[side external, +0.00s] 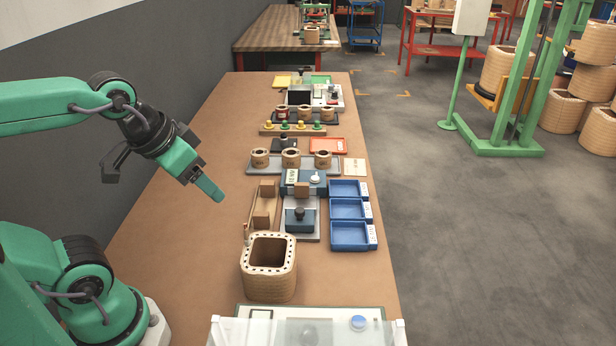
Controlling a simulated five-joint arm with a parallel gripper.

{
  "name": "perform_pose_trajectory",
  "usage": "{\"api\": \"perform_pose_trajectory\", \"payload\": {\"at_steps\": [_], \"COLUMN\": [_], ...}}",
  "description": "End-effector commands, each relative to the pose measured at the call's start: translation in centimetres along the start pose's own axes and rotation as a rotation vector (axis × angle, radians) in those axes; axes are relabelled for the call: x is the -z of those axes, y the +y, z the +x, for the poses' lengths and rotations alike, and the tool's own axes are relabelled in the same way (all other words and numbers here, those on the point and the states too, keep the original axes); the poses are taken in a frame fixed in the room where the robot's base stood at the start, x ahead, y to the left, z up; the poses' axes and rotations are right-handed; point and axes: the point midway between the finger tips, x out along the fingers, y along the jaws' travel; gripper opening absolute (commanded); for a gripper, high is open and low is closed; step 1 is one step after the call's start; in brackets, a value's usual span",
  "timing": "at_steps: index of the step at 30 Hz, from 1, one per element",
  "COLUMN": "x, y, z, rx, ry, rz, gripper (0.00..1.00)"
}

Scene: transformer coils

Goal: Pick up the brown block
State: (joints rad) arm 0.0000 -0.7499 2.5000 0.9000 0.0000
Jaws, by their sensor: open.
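A small brown block (302,188) shows against the blue-and-grey fixture in the middle of the bench; whether it rests on it or is part of it is unclear. A larger brown wooden piece (264,206) with raised ends stands just left of the fixture. I cannot tell which of these the task means. My gripper (212,191) is above the bench, left of both pieces and apart from them, pointing down and to the right. Its green fingers are seen edge-on and overlap; the jaws are open and nothing shows between them.
A hollow square coil (268,285) stands at the near side of the bench. Blue trays (351,236) line the right edge. A grey tray (335,169) with round coils lies behind the fixture (300,226). The bench's left side (190,240) is clear.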

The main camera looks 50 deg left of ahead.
Motion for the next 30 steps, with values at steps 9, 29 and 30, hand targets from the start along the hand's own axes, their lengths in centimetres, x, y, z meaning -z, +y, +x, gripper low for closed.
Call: {"api": "perform_pose_trajectory", "payload": {"at_steps": [9,29,30], "x": [0.3,9.1,9.7], "y": [0.0,-1.6,-1.7], "z": [0.0,2.8,3.2], "rx": [0.001,0.032,0.035], "ry": [-0.003,-0.140,-0.151], "rz": [-0.006,-0.218,-0.233], "gripper": [0.62,0.62,0.62]}}
